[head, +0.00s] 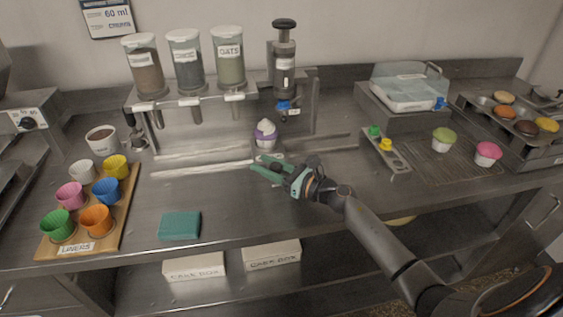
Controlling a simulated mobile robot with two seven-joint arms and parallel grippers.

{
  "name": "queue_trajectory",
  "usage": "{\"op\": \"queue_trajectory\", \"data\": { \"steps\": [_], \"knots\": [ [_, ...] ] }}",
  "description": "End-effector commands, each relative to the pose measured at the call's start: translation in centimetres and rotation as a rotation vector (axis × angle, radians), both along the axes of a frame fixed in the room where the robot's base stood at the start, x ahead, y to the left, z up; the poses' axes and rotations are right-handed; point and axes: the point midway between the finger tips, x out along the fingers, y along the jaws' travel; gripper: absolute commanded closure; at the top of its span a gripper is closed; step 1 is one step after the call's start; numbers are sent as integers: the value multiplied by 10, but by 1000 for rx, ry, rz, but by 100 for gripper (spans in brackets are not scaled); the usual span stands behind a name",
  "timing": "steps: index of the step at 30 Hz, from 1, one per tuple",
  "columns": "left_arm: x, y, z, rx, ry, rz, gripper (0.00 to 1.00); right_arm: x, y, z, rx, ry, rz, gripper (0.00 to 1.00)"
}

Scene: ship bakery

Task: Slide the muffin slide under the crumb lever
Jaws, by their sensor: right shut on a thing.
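The white-topped muffin in a purple cup (265,137) stands upright on the counter below the dispenser rack, right of the three hoppers. The slide beneath it is mostly hidden. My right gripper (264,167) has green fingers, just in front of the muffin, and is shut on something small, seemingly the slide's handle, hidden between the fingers. Three hoppers, the left one brown (146,75), the middle one dark (187,68) and the right one marked OATS (230,65), have small pale levers at the rack's front. The other labels are too small to read. My left gripper is not in view.
A plunger dispenser (284,60) stands behind the muffin. Pale rail strips (205,167) run left along the counter. A wooden board (122,205) of coloured liners is left; a teal cloth (180,225) lies in front. Green and pink muffins (487,153) stand right.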

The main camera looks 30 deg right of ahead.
Motion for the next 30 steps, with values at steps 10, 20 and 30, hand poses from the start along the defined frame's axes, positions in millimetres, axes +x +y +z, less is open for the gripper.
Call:
{"op": "queue_trajectory", "data": {
  "steps": [10,20,30],
  "knots": [
    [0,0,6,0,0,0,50,29,92,2,3,-1,6,100],
    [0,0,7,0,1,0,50,49,154,1,1,0,5,100],
    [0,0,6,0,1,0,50,57,178,0,0,1,2,100]
  ]
}}
